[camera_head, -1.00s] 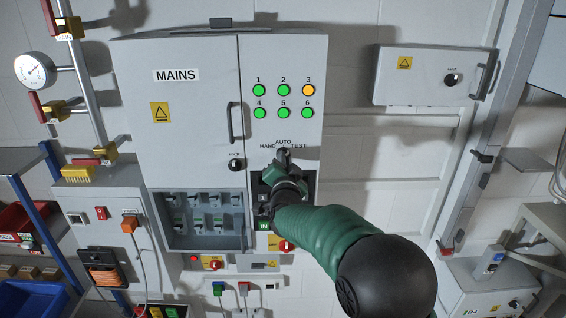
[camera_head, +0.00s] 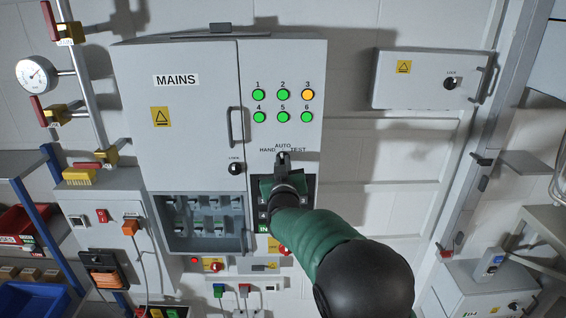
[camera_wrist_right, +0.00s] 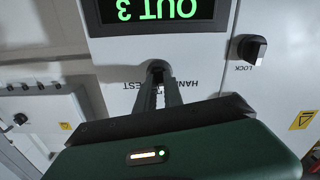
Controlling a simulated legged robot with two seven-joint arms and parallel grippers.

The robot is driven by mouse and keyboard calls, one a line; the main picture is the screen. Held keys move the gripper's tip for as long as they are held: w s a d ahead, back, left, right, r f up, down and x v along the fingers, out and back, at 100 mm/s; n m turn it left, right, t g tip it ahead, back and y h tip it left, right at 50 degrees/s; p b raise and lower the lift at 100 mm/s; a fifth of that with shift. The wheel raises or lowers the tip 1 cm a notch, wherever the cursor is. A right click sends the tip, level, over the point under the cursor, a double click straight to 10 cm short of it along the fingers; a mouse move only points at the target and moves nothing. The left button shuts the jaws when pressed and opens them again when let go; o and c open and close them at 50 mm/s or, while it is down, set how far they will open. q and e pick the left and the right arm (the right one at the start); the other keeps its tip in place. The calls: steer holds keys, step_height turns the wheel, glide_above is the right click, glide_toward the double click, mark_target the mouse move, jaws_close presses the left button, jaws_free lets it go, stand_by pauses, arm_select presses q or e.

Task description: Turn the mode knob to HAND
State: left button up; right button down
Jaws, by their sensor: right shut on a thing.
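The mode knob (camera_wrist_right: 155,68) is a small dark knob on the grey cabinet panel, mostly hidden by my fingers. Its labels HAND, AUTO and TEST (camera_head: 283,146) show around it in the head view. My right gripper (camera_head: 283,160) is at the knob, and in the right wrist view its two dark fingers (camera_wrist_right: 158,88) are close together on it. The wrist view is upside down, with the HAND and TEST lettering on either side of the fingers. Which mark the knob points to is hidden. My left gripper is not in view.
The MAINS cabinet (camera_head: 195,125) has round indicator lamps (camera_head: 283,94) above the knob. A black LOCK knob (camera_head: 236,169) sits to the left, also in the wrist view (camera_wrist_right: 252,49). A green-lettered display (camera_wrist_right: 165,10) and a door handle (camera_head: 232,127) are nearby.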

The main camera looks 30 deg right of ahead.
steer(key=n+p, duration=0.1)
steer(key=n, duration=0.4)
steer(key=shift+w+a+r+p, duration=0.1)
steer(key=shift+r+p, duration=0.3)
steer(key=shift+f+n+p, duration=0.1)
steer(key=shift+n+p, duration=0.3)
steer(key=shift+n, duration=0.9)
steer(key=shift+f, duration=0.1)
steer(key=shift+n, duration=0.3)
steer(key=c, duration=1.7)
jaws_free()
steer(key=shift+o, duration=1.2)
steer(key=shift+w+a+f, duration=0.1)
steer(key=shift+a+f, duration=0.1)
